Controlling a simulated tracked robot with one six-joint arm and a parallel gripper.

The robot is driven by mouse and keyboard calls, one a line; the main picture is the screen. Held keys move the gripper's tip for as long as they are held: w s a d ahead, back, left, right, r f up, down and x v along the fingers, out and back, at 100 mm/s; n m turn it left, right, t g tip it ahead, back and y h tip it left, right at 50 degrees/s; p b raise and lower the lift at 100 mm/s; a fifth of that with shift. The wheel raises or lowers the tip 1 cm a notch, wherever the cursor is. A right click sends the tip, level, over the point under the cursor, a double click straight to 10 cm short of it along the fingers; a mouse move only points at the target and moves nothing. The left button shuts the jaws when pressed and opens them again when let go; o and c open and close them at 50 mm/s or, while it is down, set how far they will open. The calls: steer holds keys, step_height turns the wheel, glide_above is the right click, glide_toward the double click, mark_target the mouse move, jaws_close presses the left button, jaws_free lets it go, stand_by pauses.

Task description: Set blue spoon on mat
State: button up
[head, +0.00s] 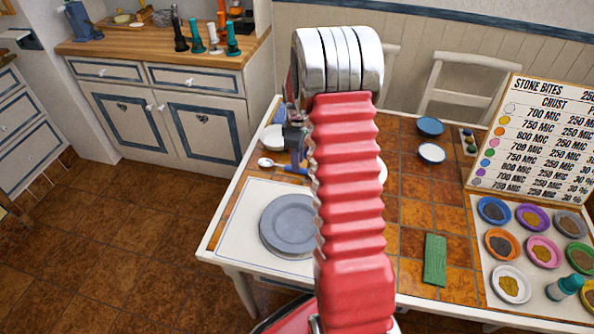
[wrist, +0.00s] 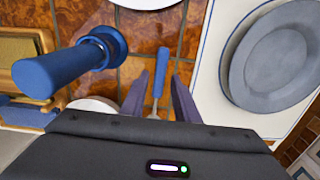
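The blue spoon has a pale bowl (head: 265,162) and a blue handle (head: 292,169). It lies on the brown tiled table just beyond the mat. My gripper (head: 298,160) is above the handle, partly hidden by my arm. In the wrist view my gripper (wrist: 159,92) is open, with the blue handle (wrist: 160,80) between its two fingers and a gap on each side. The spoon's bowl is hidden there. The white mat (head: 235,210) carries a grey plate (head: 287,226). The mat (wrist: 209,85) also shows at the right of the wrist view.
A blue-handled tool (wrist: 62,70) stands left of my gripper. A white dish (head: 272,138) is behind the spoon. Several coloured bowls, a menu board (head: 535,135) and a green cloth (head: 435,260) are at the right. The mat's strip left of the plate is clear.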

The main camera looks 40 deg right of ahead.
steer(key=shift+f, duration=1.1)
jaws_close()
steer(key=shift+r, duration=3.5)
